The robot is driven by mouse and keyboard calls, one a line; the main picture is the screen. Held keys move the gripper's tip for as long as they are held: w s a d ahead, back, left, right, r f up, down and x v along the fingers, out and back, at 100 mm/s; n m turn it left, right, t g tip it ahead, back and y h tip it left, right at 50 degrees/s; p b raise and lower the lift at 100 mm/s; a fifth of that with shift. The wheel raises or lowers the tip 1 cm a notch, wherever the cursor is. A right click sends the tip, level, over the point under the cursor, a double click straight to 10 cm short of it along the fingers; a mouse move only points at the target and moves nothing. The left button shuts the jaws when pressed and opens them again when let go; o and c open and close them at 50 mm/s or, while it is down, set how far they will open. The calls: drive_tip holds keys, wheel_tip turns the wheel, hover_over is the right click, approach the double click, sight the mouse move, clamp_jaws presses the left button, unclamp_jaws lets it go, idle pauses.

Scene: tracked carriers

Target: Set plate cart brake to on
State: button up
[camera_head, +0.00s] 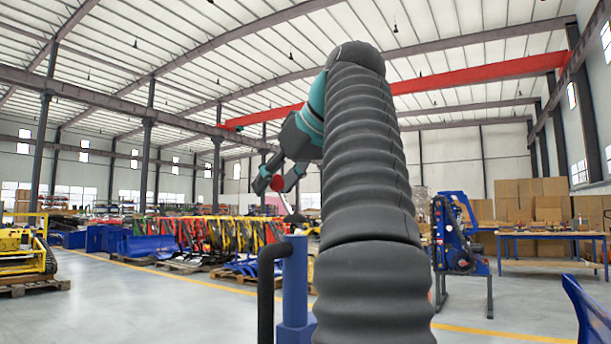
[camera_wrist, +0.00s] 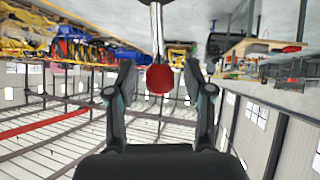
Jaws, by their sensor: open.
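A lever with a red ball knob (camera_head: 275,183) and a pale metal rod (camera_head: 287,204) shows beyond my arm in the head view. I take it to be the brake lever. In the wrist view the red knob (camera_wrist: 159,79) hangs at the end of the silver rod (camera_wrist: 156,30), between the two fingers. My gripper (camera_wrist: 159,88) is open, with a gap visible on both sides of the knob. My gripper (camera_head: 278,178) also shows small in the head view.
A blue post (camera_head: 293,280) with a black bent handle (camera_head: 267,290) stands close in front, left of my arm. A blue machine (camera_head: 457,235) and a workbench (camera_head: 545,236) with boxes stand to the right. The floor (camera_head: 150,305) at left is clear.

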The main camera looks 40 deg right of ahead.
drive_tip(key=shift+s+r, duration=0.25)
drive_tip(key=shift+s, duration=0.75)
drive_tip(key=s, duration=1)
drive_tip(key=shift+s+a, duration=0.3)
drive_tip(key=shift+s, duration=0.05)
